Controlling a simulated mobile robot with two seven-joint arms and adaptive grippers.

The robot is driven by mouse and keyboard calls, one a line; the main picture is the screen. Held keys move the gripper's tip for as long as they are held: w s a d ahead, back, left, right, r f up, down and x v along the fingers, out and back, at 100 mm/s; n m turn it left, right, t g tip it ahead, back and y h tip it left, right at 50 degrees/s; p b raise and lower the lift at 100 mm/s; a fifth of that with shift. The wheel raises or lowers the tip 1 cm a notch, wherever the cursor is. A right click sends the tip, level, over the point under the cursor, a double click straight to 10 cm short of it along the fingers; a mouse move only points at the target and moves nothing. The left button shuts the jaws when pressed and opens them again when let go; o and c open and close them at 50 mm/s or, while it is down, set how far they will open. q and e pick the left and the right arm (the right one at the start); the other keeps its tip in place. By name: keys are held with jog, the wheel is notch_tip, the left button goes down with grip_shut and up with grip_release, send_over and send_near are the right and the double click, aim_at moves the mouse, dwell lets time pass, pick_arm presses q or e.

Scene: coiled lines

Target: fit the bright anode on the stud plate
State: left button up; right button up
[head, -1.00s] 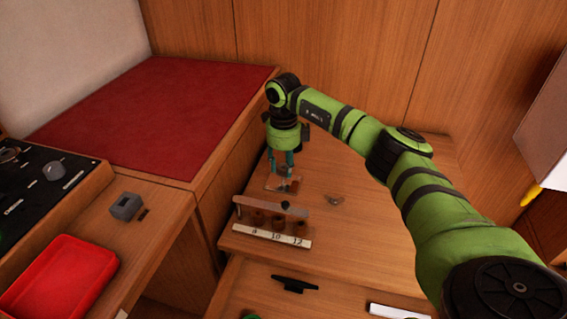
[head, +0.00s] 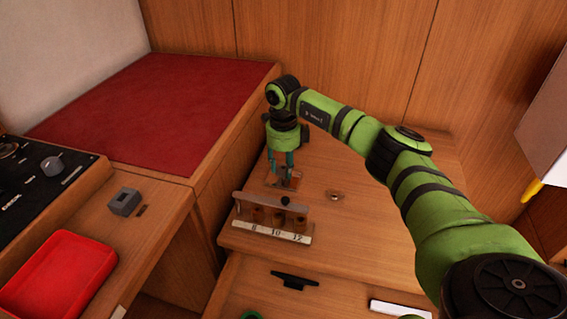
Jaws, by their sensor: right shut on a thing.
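My right gripper (head: 285,179) points down over the far left part of the wooden worktop. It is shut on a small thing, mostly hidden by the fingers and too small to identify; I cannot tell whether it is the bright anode. A small reddish-brown and grey patch shows around the fingertips, possibly part of the stud plate, but I cannot make out studs. A small greyish piece (head: 334,196) lies on the worktop to the right of the gripper; its kind is unclear. My left gripper is not in view.
A wooden rack (head: 243,204) with numbered holes stands just in front of the gripper. A red tray (head: 62,252) and a grey block (head: 124,201) sit on the left counter. A black handle (head: 294,279) is on the drawer below. The worktop right of the rack is clear.

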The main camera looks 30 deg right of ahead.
jog(key=shift+f+b, duration=0.4)
jog(key=shift+f, duration=0.65)
jog(key=o, duration=1.3)
jog(key=shift+r, duration=0.25)
notch_tip(320, 180, up, 6)
jog(key=p, duration=0.5)
jog(key=shift+f, duration=0.2)
